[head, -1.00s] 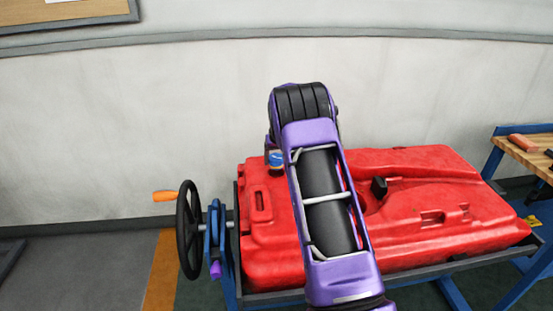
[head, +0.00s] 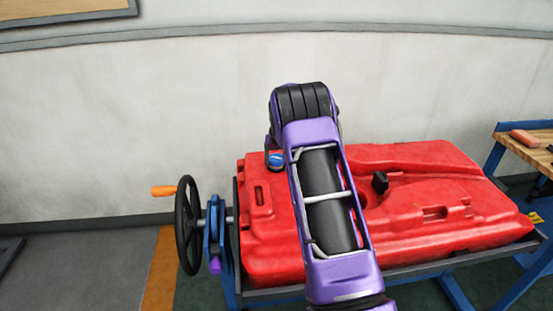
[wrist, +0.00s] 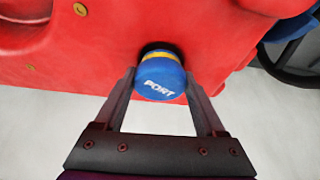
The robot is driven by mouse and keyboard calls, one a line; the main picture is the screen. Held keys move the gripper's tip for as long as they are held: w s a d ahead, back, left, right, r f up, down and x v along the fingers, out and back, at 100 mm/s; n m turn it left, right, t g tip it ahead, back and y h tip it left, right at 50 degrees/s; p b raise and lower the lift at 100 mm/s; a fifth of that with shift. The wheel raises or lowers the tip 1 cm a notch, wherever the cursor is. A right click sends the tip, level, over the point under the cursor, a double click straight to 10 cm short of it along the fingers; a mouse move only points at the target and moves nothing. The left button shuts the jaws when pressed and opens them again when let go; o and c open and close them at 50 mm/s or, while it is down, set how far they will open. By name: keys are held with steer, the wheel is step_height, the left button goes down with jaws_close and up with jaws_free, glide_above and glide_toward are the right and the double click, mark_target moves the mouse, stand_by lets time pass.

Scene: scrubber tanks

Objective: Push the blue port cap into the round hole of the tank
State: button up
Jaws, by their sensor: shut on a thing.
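The blue port cap (wrist: 161,79) shows in the wrist view, lettered PORT, with a yellow band (wrist: 159,54) at its far end. My gripper (wrist: 160,82) is shut on the cap, one finger on each side. The cap's far end is at the dark round hole (wrist: 160,46) of the red tank (wrist: 215,40); how deep it sits I cannot tell. In the head view the cap (head: 275,160) shows at the back left of the tank (head: 430,170), left of my arm. My fingers are hidden there.
The tank rests on a dark-edged blue frame with a black handwheel (head: 187,225) and orange handle (head: 164,190) at left. A black fitting (head: 380,183) stands on the tank. A wooden bench (head: 530,150) is at far right, and a pale wall stands behind.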

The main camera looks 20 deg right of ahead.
steer(key=shift+f, duration=0.15)
steer(key=shift+f+b, duration=0.3)
steer(key=shift+b, duration=0.05)
